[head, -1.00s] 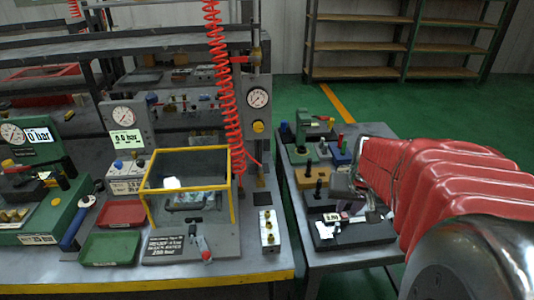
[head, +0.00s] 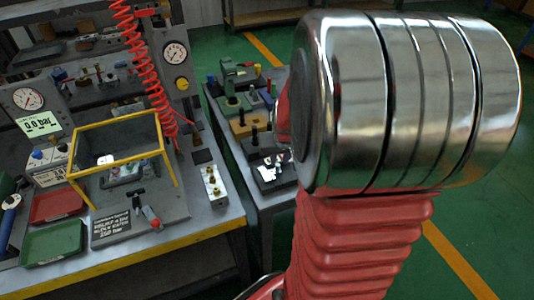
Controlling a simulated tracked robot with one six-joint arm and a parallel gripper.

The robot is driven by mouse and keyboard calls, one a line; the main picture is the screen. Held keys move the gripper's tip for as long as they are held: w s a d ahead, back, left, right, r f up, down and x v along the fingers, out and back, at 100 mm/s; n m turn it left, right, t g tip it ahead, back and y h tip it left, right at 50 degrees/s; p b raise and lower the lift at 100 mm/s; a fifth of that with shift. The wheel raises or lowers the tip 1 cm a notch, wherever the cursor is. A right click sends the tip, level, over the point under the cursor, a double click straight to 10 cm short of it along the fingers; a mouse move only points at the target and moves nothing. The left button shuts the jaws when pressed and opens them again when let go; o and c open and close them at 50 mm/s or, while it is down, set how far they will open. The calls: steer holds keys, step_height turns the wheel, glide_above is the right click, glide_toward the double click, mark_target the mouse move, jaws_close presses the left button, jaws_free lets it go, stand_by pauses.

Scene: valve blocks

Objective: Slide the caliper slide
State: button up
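A dark block (head: 273,182) on the right-hand bench carries a small pale metallic item (head: 269,170). It may be the caliper, but it is too small and partly covered to tell, and I cannot make out its slide. My own arm, with a large chrome joint and red ribbed sleeve, stands in front and hides the block's right side. My gripper is hidden behind the arm, so its fingers and any contact with the caliper do not show.
On the left bench stand a yellow-framed box (head: 117,130), a red tray (head: 56,205) and a green tray (head: 53,242).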

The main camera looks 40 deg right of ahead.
mark_target(278, 165)
steer(key=shift+x, duration=2.3)
jaws_close()
